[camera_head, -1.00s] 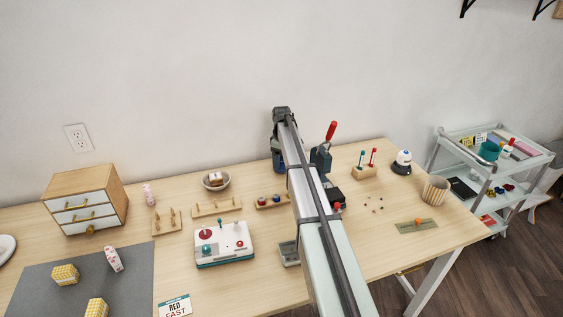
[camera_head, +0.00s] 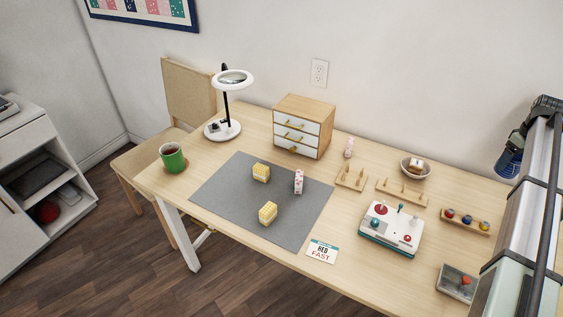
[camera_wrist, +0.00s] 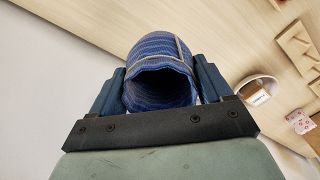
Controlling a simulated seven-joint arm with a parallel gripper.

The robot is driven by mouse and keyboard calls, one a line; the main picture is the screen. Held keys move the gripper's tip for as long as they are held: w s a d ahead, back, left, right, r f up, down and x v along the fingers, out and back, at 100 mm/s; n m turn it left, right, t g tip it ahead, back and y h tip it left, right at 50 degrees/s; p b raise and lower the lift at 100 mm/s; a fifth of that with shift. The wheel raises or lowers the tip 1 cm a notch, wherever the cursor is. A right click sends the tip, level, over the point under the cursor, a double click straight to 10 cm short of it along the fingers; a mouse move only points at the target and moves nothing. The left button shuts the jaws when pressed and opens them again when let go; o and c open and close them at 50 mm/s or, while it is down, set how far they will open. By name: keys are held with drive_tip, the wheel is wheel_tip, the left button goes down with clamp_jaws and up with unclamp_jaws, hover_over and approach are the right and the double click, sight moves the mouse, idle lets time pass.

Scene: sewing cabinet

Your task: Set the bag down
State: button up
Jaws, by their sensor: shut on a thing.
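The bag (camera_wrist: 160,60) is a blue, patterned, roughly tubular thing with a light cord across it. In the wrist view its dark open mouth faces the camera. My gripper (camera_wrist: 163,88) is shut on it, with one dark blue finger on each side. In the head view the blue bag (camera_head: 508,160) shows below my gripper (camera_head: 515,140) at the right edge, in front of the wall and near the table's back edge. Its underside is hidden from the wrist camera, and I cannot tell its height above the table.
A white bowl (camera_head: 404,168), peg boards (camera_head: 402,192), a ball rack (camera_head: 465,222) and a control box (camera_head: 391,230) stand left of my arm. Further left are a drawer box (camera_head: 304,125), a lamp (camera_head: 223,130), a green mug (camera_head: 172,158) and a grey mat (camera_head: 225,195) with yellow blocks.

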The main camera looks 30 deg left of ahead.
wheel_tip(320, 180, up, 27)
drive_tip(key=w+a+n, duration=0.1)
drive_tip(key=a+n, duration=0.3)
drive_tip(key=a, duration=2.2)
drive_tip(key=s+a+n, duration=0.3)
drive_tip(key=a, duration=1.1)
drive_tip(key=s+a+n, duration=0.2)
drive_tip(key=s+a, duration=0.2)
drive_tip(key=a, duration=1)
drive_tip(key=s+a+n, duration=0.3)
drive_tip(key=s+a, duration=0.5)
drive_tip(key=a, duration=0.4)
drive_tip(key=s+a+n, duration=0.2)
drive_tip(key=s+a, duration=0.6)
drive_tip(key=a, duration=0.5)
drive_tip(key=s+a+n, duration=0.4)
drive_tip(key=s+a, duration=1.3)
drive_tip(key=s, duration=0.3)
drive_tip(key=shift+f, duration=18.5)
drive_tip(key=shift+f, duration=0.45)
